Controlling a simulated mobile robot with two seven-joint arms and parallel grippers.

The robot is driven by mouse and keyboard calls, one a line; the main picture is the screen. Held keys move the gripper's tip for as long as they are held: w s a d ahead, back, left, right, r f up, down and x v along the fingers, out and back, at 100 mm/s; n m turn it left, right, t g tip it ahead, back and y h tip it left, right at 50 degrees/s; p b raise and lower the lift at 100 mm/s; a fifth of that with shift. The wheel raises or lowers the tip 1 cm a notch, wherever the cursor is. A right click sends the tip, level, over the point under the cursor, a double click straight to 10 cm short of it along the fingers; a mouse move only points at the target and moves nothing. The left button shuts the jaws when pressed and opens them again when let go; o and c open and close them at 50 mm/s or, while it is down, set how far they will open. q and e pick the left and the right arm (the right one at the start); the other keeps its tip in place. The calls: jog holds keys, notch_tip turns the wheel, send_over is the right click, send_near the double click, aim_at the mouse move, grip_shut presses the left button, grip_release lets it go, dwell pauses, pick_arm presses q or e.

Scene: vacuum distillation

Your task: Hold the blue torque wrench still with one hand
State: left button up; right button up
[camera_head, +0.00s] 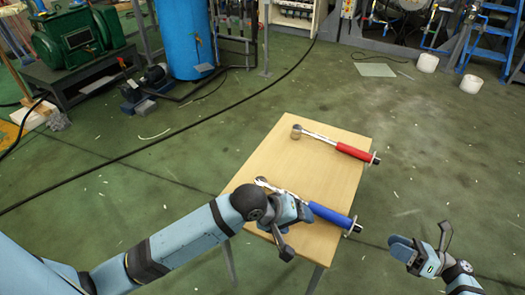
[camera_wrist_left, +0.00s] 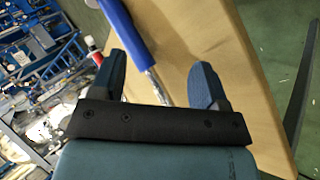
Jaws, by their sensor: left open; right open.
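The blue torque wrench (camera_head: 330,215) lies on the near part of the wooden table, its blue handle pointing right and its metal head to the left. In the left wrist view, the wrench's blue handle (camera_wrist_left: 128,38) and metal shaft run between the open fingers of my left gripper (camera_wrist_left: 163,75). I cannot tell whether either finger touches it. My right gripper (camera_head: 420,245) is open and empty, off the table to the right.
The wooden table (camera_head: 265,160) also bears a red-handled torque wrench (camera_head: 350,151) near its far side. Green floor surrounds the table. A green motor (camera_head: 75,40), a blue tank (camera_head: 183,35) and blue steps (camera_head: 490,45) stand further back.

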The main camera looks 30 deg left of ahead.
aim_at(262, 181)
pick_arm(q)
jog(key=w+a+r+n+g, duration=0.1)
jog(key=w+a+n+g+y, duration=0.1)
jog(key=w+a+n, duration=0.1)
jog(key=w+a+r+n+y, duration=0.1)
jog(key=w, duration=0.1)
jog(key=shift+a+r+n+g, duration=0.3)
jog(key=shift+a+n+g, duration=0.1)
jog(key=w+a+r+n+g+y, duration=0.3)
jog(key=w+a+r+n+y, duration=0.1)
jog(key=a+r+n, duration=0.4)
jog(key=shift+m, duration=0.5)
jog(key=f, duration=1.4)
jog(key=shift+s+a+f, duration=0.15)
jog(key=shift+a+f, duration=0.1)
jog(key=shift+a, duration=0.1)
grip_shut()
jog(key=c, duration=0.9)
grip_release()
jog(key=c, duration=0.3)
grip_shut()
pick_arm(e)
jog(key=shift+o, duration=0.8)
